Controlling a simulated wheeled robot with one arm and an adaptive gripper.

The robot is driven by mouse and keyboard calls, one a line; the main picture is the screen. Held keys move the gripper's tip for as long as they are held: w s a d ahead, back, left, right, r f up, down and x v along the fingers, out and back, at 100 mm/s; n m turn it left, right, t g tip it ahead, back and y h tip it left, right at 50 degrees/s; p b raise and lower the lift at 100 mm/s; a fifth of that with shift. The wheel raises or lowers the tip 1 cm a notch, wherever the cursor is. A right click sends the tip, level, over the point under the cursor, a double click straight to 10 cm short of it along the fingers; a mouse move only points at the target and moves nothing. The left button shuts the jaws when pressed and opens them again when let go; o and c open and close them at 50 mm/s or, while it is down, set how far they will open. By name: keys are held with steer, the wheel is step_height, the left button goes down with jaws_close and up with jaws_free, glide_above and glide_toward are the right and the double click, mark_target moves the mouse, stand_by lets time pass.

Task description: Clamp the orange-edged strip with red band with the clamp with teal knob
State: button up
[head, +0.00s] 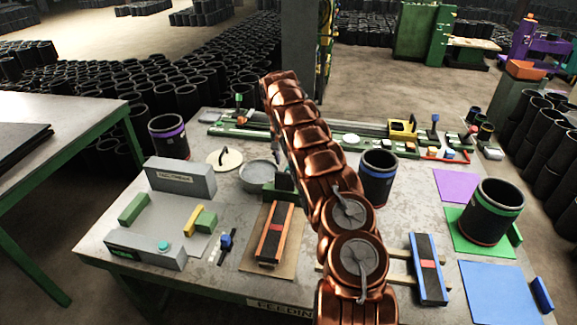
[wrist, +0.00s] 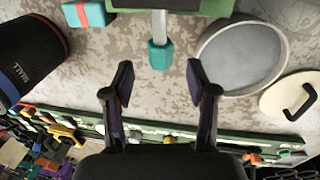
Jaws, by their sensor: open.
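The orange-edged strip with a red band (head: 274,240) lies on a brown board (head: 289,262) at the front middle of the table in the head view. The clamp with teal knob shows in the wrist view as a green body with a grey shaft and a teal knob (wrist: 160,56). In the head view my arm partly hides a green part behind the strip that seems to be this clamp. My gripper (wrist: 159,82) is open and empty, its fingertips either side of the knob's line and apart from it. The head view does not show the fingers clearly.
A grey bowl (head: 258,173) and a cream lid (head: 225,159) lie left of my arm. A black sleeve (head: 378,178) stands to the right. A blue-edged strip (head: 428,268) lies at front right. A green rail (head: 345,140) with parts runs along the back.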

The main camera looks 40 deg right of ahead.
mark_target(289, 167)
steer(key=shift+s+d+f+p, duration=0.15)
steer(key=shift+f+p, duration=0.2)
steer(key=shift+f, duration=0.75)
steer(key=shift+s+d+f+p, duration=0.1)
steer(key=shift+f+p, duration=0.25)
steer(key=shift+f, duration=0.7)
steer(key=shift+c, duration=0.2)
jaws_close()
